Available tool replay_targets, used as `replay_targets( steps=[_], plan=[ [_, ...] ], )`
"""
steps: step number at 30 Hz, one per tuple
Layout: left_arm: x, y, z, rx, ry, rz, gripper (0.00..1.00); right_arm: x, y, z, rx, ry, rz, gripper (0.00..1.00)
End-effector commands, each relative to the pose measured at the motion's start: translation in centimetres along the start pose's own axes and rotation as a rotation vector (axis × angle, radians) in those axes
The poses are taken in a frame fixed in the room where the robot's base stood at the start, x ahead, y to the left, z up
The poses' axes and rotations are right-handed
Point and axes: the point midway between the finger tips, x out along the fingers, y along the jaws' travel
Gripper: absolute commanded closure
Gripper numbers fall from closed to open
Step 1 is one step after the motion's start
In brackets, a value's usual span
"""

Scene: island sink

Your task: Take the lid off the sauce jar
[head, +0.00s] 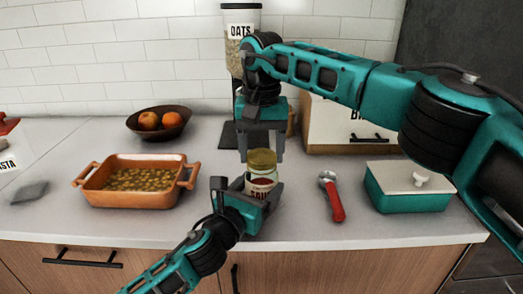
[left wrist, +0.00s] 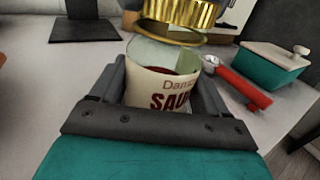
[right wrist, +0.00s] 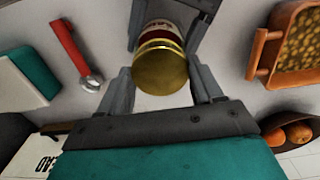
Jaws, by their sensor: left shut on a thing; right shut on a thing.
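The sauce jar (head: 261,187) stands upright on the counter, a glass jar with a white and red label. It also shows in the left wrist view (left wrist: 162,86). My left gripper (head: 250,200) is shut around the jar's labelled body from the front. The gold lid (head: 262,158) is at the top of the jar, and it shows large in the right wrist view (right wrist: 160,68). My right gripper (head: 261,155) points down from above, shut on the lid with a finger on each side.
An orange casserole dish (head: 132,196) stands to the left. A red-handled scoop (head: 334,200) and a teal lidded dish (head: 408,190) are to the right. Behind are a fruit bowl (head: 159,124), an oats container (head: 240,20) and a bread box (head: 345,125).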

Motion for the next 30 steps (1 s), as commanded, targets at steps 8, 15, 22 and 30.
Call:
replay_targets(
  steps=[8, 15, 22, 30],
  plan=[
    [0.0, 0.1, -0.1, 0.000, 0.003, 0.002, 1.00, -1.2, -0.1, 0.0, -0.002, 0.001, -0.002, 0.71],
    [0.0, 0.1, -0.1, 0.001, 0.003, 0.002, 1.00, -1.8, -0.1, 0.0, -0.001, 0.001, -0.001, 0.71],
    [0.0, 0.1, -0.1, 0.001, 0.003, 0.001, 1.00, -1.8, -0.1, 0.0, -0.001, 0.001, -0.001, 0.71],
    [0.0, 0.0, -0.1, 0.001, 0.003, 0.001, 1.00, -3.4, -0.1, 0.0, -0.001, 0.004, -0.001, 0.71]
  ],
)
